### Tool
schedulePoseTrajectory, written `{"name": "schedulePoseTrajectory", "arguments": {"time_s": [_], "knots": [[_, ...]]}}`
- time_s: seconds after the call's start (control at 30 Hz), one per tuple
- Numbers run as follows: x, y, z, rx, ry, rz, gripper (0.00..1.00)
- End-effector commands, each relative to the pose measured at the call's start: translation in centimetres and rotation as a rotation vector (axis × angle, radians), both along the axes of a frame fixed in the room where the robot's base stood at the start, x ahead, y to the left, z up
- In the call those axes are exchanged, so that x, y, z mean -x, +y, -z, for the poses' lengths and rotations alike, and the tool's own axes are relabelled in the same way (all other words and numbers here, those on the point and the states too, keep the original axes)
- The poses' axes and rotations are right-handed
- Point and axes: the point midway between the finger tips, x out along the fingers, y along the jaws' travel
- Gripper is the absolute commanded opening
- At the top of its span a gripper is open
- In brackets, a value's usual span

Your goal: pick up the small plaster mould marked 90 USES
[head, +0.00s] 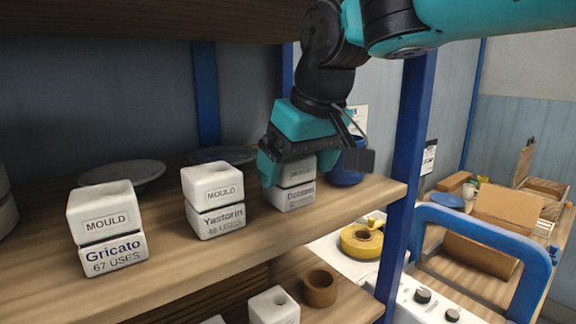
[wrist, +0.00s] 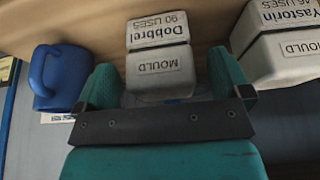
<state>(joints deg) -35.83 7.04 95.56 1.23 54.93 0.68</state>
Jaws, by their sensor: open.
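The small white plaster mould marked Dobbrel, 90 USES (wrist: 158,32) shows in the wrist view between the two teal fingers of my gripper (wrist: 160,80). In the head view this mould (head: 294,196) stands at the right end of the wooden shelf, its upper part partly hidden by my gripper (head: 286,172). My gripper is open, with one finger on each side of the mould. I cannot tell whether either finger touches it.
The Yastorin mould (head: 215,200) and the Gricato mould (head: 107,228) stand to the left on the shelf (head: 180,262). A blue mug (head: 348,172) is close behind on the right. A blue post (head: 408,150) rises at the shelf's right end. Dark plates (head: 122,174) lie behind.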

Motion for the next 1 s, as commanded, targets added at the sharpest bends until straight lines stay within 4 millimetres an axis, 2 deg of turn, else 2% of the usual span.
{"name": "schedulePoseTrajectory", "arguments": {"time_s": [0.1, 0.23, 0.47, 0.57, 0.7, 0.77, 1.0], "knots": [[-1.7, 1.1, -0.5, 0.001, 0.002, 0.000, 0.96], [-1.9, 1.3, 0.7, 0.001, 0.002, 0.000, 0.96], [-1.9, 1.3, 1.1, -0.001, -0.001, 0.000, 0.96], [-1.9, 1.3, 1.1, -0.001, -0.001, 0.000, 0.77], [-1.9, 1.3, 1.1, -0.001, 0.000, 0.000, 0.45], [-1.9, 1.3, 1.1, -0.001, 0.000, 0.000, 0.32], [-1.9, 1.3, 1.0, -0.002, -0.001, 0.000, 0.32]]}}
